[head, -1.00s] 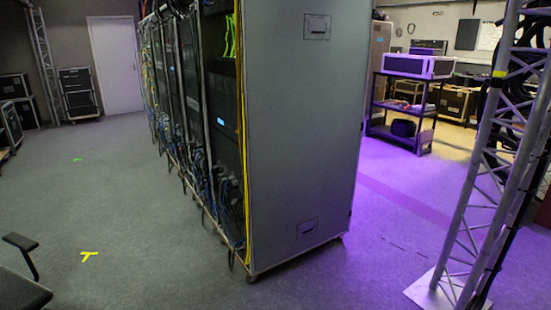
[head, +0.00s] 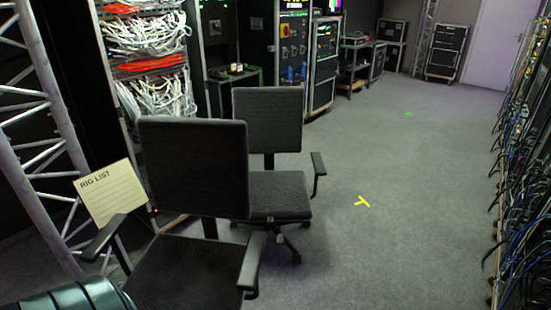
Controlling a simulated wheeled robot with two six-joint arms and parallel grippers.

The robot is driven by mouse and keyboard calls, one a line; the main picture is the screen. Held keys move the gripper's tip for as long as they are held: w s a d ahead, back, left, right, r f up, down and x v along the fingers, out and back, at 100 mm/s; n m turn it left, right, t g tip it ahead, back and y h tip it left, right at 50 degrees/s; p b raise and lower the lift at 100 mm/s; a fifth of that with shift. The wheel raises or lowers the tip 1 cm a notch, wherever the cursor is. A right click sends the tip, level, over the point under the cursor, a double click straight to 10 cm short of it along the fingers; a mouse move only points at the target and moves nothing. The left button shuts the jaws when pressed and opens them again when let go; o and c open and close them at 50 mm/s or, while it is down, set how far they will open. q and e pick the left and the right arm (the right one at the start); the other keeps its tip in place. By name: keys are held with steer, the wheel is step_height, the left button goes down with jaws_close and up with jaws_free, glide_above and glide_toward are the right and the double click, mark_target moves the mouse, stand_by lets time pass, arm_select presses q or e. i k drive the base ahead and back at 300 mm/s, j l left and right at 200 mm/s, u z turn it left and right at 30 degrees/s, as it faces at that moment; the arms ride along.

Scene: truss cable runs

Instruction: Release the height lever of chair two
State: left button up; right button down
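Two dark office chairs stand in the left half of the head view. The nearer chair (head: 192,168) has its backrest upright and its seat and two armrests at the bottom of the view. The farther chair (head: 268,122) stands just behind and to the right, with its seat, one armrest and part of its wheeled base showing. I cannot tell which is chair two. No height lever can be made out on either. Neither of my grippers is in view.
A truss (head: 45,150) with a RIG LIST sheet (head: 111,193) stands at left. Racks with bundled white and red cables (head: 150,50) are behind the chairs. A cable-hung rack row (head: 520,180) lines the right edge. The carpet between, with a yellow tape mark (head: 362,202), is clear.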

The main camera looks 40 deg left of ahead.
mark_target(280, 236)
steer(key=i+u, duration=0.2)
steer(key=u, duration=0.25)
steer(key=i+l+u, duration=0.15)
steer(key=u, duration=0.25)
steer(key=i+l+u, duration=0.2)
steer(key=u, duration=0.25)
steer(key=i+l+u, duration=0.2)
steer(key=u, duration=0.25)
steer(key=i+l+u, duration=0.1)
steer(key=l+u, duration=0.35)
steer(key=i+l+u, duration=0.15)
steer(key=l+u, duration=0.7)
steer(key=l, duration=0.25)
steer(key=l+u, duration=0.45)
steer(key=l, duration=0.15)
